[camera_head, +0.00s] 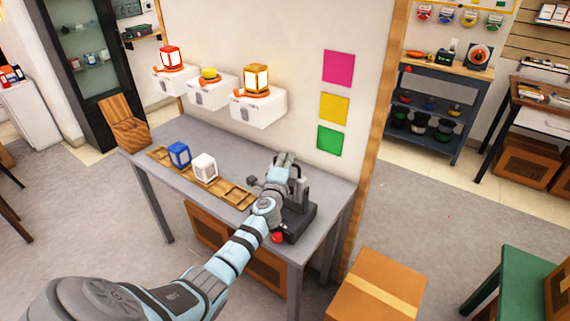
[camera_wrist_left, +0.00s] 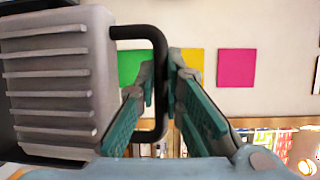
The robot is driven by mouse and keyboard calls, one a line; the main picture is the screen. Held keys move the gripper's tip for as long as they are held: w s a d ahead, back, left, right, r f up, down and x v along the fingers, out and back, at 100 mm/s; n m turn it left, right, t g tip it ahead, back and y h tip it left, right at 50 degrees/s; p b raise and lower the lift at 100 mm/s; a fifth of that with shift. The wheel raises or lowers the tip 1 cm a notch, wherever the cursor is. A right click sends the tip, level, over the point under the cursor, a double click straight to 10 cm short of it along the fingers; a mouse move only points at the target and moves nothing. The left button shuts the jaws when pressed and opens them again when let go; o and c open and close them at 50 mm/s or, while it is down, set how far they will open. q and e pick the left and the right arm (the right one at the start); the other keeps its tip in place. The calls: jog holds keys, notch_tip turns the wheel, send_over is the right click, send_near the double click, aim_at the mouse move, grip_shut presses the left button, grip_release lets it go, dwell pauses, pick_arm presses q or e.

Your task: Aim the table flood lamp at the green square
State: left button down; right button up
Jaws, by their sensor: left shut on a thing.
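The dark flood lamp (camera_head: 297,222) stands at the right end of the grey table, with a red knob or button low at its front. In the left wrist view its ribbed grey housing (camera_wrist_left: 60,85) fills the left side, with a black bar handle (camera_wrist_left: 160,50) beside it. My left gripper (camera_head: 283,165) is at the lamp's upper part, its teal fingers (camera_wrist_left: 168,75) closed around the handle. The green square (camera_head: 330,138) is the lowest of three on the wall; it also shows in the left wrist view (camera_wrist_left: 130,67). The lamp's front face is hidden. My right gripper is not in view.
Yellow (camera_head: 334,107) and pink (camera_head: 339,67) squares hang above the green one. The grey table (camera_head: 232,145) also bears a wooden rack (camera_head: 238,195) with blue (camera_head: 179,154) and white (camera_head: 204,167) lanterns. A cardboard box (camera_head: 376,290) stands on the floor at right.

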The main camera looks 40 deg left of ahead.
pick_arm(q)
jog(key=shift+r, duration=0.1)
jog(key=c, duration=2)
grip_release()
jog(key=shift+o, duration=0.2)
jog(key=v, duration=1.2)
jog(key=shift+f, duration=0.25)
